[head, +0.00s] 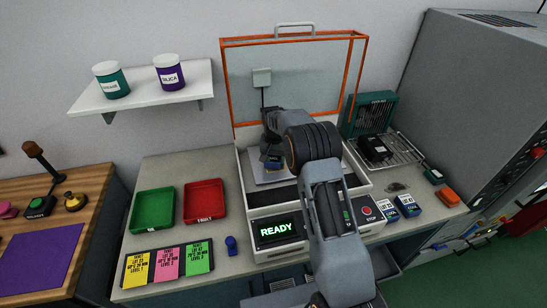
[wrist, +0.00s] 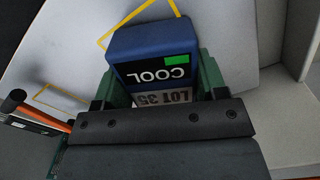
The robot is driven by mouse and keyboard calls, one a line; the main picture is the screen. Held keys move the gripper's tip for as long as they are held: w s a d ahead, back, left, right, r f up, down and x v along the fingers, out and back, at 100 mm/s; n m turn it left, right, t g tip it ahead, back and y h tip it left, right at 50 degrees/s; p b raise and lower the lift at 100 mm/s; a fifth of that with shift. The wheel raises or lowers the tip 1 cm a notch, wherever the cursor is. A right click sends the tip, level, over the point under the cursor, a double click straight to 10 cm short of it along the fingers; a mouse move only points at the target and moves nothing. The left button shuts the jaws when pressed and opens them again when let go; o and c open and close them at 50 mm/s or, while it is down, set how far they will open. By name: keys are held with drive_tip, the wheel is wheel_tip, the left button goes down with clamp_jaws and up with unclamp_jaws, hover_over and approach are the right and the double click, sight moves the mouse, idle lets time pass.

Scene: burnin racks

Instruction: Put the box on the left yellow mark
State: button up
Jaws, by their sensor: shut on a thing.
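A blue box (wrist: 150,42) with a COOL label, a green patch and LOT 35 text is between the two green fingers of my gripper (wrist: 162,82). My gripper is shut on it. In the head view my gripper (head: 270,158) is inside the open station, over its light plate (head: 262,180), and mostly hides the box. In the wrist view a yellow outline (wrist: 103,42) shows beside and behind the box, which covers part of it. A second yellow outline (wrist: 40,92) lies further left on the plate. I cannot tell whether the box touches the plate.
The orange-framed clear lid (head: 295,40) stands open behind the plate. The READY display (head: 277,229) and red STOP button (head: 367,211) are at the front. Blue boxes (head: 408,205) sit to the right. Green (head: 153,208) and red (head: 204,203) trays are at left.

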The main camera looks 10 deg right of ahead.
drive_tip(key=o, duration=1.1)
drive_tip(key=shift+f, duration=0.1)
wheel_tip(320, 180, up, 12)
drive_tip(key=b, duration=0.1)
drive_tip(key=s+r+n+t, duration=0.1)
drive_tip(key=s+r, duration=0.6)
drive_tip(key=s+f+n+t, duration=0.1)
drive_tip(key=s+n+t, duration=0.2)
drive_tip(key=s, duration=2.2)
drive_tip(key=shift+s+f+n, duration=0.15)
drive_tip(key=shift+s+n, duration=0.15)
drive_tip(key=shift+s, duration=0.1)
